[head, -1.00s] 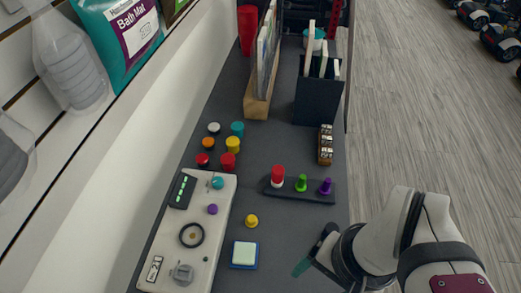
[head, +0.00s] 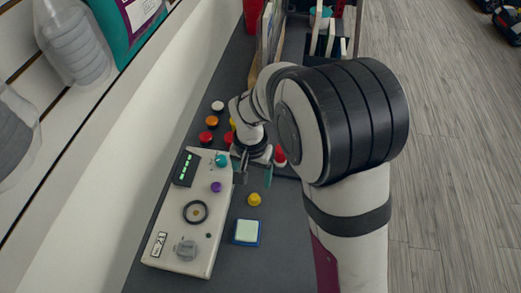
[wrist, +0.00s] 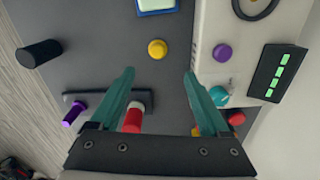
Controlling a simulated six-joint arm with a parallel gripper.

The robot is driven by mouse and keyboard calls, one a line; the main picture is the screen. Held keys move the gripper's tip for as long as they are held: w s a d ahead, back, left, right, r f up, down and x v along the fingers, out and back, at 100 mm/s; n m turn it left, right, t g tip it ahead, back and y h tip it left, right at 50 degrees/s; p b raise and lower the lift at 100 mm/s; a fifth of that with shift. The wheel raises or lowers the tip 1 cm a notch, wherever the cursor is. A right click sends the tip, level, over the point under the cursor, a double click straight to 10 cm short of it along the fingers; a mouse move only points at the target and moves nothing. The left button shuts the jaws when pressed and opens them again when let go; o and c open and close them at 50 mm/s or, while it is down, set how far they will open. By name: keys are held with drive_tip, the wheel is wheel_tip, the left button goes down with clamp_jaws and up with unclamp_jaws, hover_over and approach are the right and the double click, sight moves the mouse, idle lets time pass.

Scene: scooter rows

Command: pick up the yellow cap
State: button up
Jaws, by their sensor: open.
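A yellow cap (head: 232,123) stands in the cluster of coloured caps in the head view, mostly hidden behind my arm. I cannot tell for sure which one the task means. My gripper (head: 256,178) is open and empty, pointing down over the counter beside the panel, just beyond the knob-shaped piece. In the wrist view its teal fingertips (wrist: 159,73) are apart, with that piece ahead between their lines.
A red-topped piece (wrist: 133,118) and a purple peg (wrist: 74,112) stand on a dark strip near the fingers. The white control panel (head: 172,225) with a teal knob (head: 221,160) is close on the left. A blue-edged square (head: 247,232) lies in front. A dark cylinder (wrist: 39,54) stands aside.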

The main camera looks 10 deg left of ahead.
sight(254, 197)
drive_tip(key=f, duration=0.8)
drive_tip(key=shift+s+d+f, duration=0.2)
drive_tip(key=shift+s+f, duration=0.2)
clamp_jaws()
